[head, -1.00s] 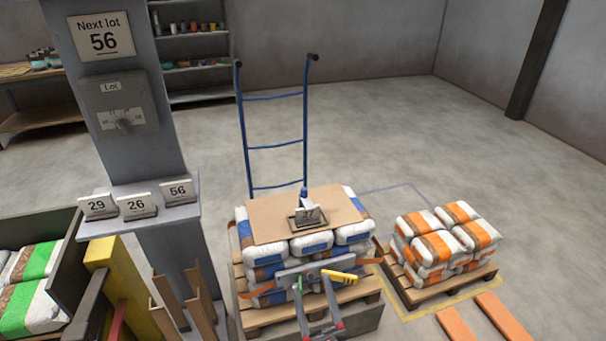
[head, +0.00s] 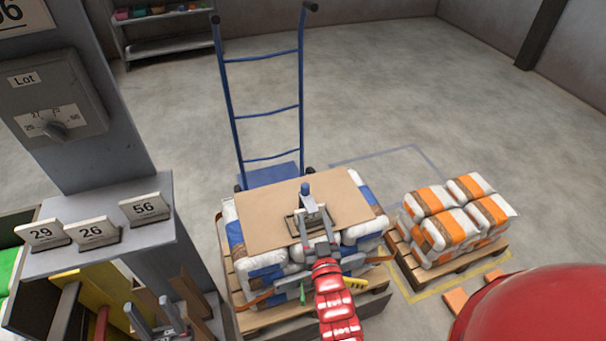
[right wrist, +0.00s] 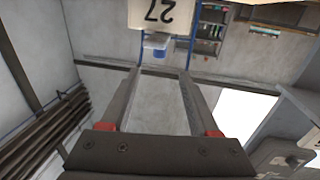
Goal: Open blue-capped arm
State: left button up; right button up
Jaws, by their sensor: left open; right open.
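The arm with the blue cap (head: 305,188) stands up from a small metal device (head: 312,215) on the brown sheet over a stack of bags. My right gripper (head: 318,236) is open at the near side of this device; whether it touches it I cannot tell. In the right wrist view its two fingers (right wrist: 160,75) are apart with nothing between them. A blue cap-like part (right wrist: 155,42) shows beyond the fingertips, below a plate reading 27 (right wrist: 160,12) upside down. My left gripper (head: 166,318) is open and empty at the lower left, near wooden slats.
Number cards (head: 92,232) stand on a ledge by a grey post with a lot dial (head: 52,125). A blue hand truck (head: 262,110) stands behind the stack. Orange-striped bags (head: 452,222) sit on a pallet (head: 440,268) at right.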

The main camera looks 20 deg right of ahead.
aim_at(304, 184)
jog(key=w, duration=0.5)
jog(key=w+d+p, duration=0.1)
jog(key=w, duration=0.4)
jog(key=w+d+p, duration=0.1)
jog(key=w, duration=0.4)
grip_shut()
dwell(0.9)
